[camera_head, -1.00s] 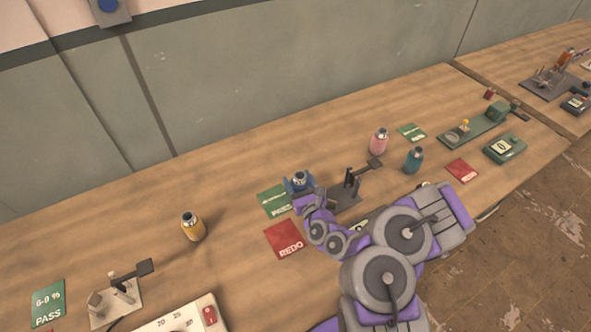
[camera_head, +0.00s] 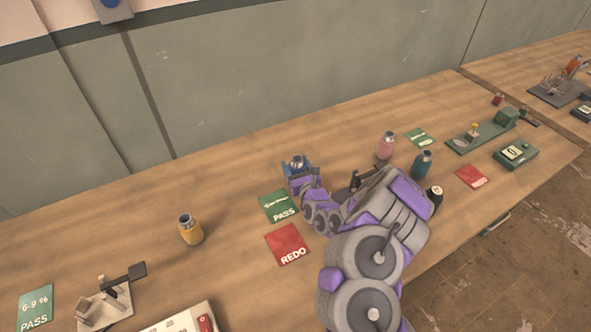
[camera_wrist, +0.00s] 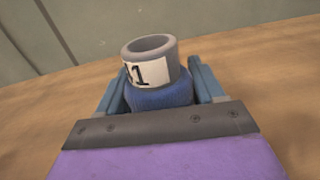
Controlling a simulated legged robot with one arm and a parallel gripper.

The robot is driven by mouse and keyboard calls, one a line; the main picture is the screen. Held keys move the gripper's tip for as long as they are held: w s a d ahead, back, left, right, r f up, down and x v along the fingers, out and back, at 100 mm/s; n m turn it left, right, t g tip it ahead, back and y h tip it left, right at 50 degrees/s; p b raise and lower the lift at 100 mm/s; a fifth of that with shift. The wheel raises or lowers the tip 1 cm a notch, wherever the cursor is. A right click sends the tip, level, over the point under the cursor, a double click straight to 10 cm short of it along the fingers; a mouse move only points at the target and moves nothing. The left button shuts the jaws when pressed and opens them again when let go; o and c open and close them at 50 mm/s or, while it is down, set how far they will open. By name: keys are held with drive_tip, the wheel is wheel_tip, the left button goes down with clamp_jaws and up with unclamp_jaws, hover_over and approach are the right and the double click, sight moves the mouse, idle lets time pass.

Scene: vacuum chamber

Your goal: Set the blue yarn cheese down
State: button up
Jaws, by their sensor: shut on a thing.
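The blue yarn cheese (camera_head: 297,161) is between the fingers of my gripper (camera_head: 298,168), which is shut on it. In the wrist view the cheese (camera_wrist: 160,95) stands upright, with a grey tube top and a white label reading "1" or a number ending in 1. A blue finger of my gripper (camera_wrist: 160,90) shows on each side of it. The wooden table is behind it; whether its base touches the table is hidden. A green PASS card (camera_head: 279,206) and a red REDO card (camera_head: 287,244) lie to the near left of my gripper.
A yellow yarn cheese (camera_head: 190,230) stands to the left. A pink one (camera_head: 386,146) and a teal one (camera_head: 422,164) stand to the right. A dark device (camera_head: 362,182) is partly hidden behind my arm. The table behind my gripper, toward the wall, is clear.

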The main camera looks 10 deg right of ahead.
drive_tip(key=shift+f, duration=0.55)
drive_tip(key=shift+r, duration=0.15)
drive_tip(key=o, duration=1.1)
drive_tip(key=shift+s, duration=0.1)
drive_tip(key=p+v, duration=0.4)
drive_tip(key=v, duration=0.7)
drive_tip(key=shift+s+d, duration=0.15)
drive_tip(key=shift+s, duration=0.25)
